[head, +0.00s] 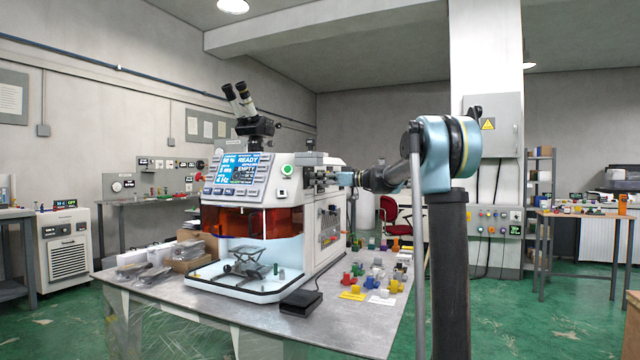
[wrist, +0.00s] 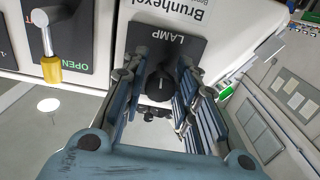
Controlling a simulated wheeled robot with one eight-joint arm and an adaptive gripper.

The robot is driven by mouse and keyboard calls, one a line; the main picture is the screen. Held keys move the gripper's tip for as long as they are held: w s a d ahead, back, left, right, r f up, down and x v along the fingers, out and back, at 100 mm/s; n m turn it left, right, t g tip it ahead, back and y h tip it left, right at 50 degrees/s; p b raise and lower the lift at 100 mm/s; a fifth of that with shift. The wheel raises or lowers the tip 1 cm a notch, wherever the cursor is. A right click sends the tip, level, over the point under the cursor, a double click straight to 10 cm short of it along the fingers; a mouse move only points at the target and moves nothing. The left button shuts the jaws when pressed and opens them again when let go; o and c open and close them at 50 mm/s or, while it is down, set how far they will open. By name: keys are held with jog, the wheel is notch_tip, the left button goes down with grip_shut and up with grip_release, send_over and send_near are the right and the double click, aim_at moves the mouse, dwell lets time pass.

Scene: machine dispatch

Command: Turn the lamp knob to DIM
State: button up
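The lamp knob (wrist: 158,87) is black with a pale pointer line and sits on a dark plate (wrist: 182,48) marked LAMP in the wrist view. My gripper (wrist: 160,76) has one finger on each side of the knob, with a small gap visible on both sides. Contact is not clear. No DIM marking is readable. In the head view my gripper (head: 326,178) is at the upper right side of the white machine (head: 298,218), and the knob is hidden there.
A lever with a yellow handle (wrist: 51,70) stands on an OPEN-marked plate (wrist: 72,55) beside the lamp plate. The machine stands on a grey table (head: 345,318) with several coloured parts at its right. The green floor (head: 500,330) right of the table is partly clear.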

grip_shut()
jog(key=shift+m, duration=0.9)
jog(key=o, duration=0.7)
grip_release()
jog(key=shift+d, duration=0.1)
jog(key=v, duration=1.2)
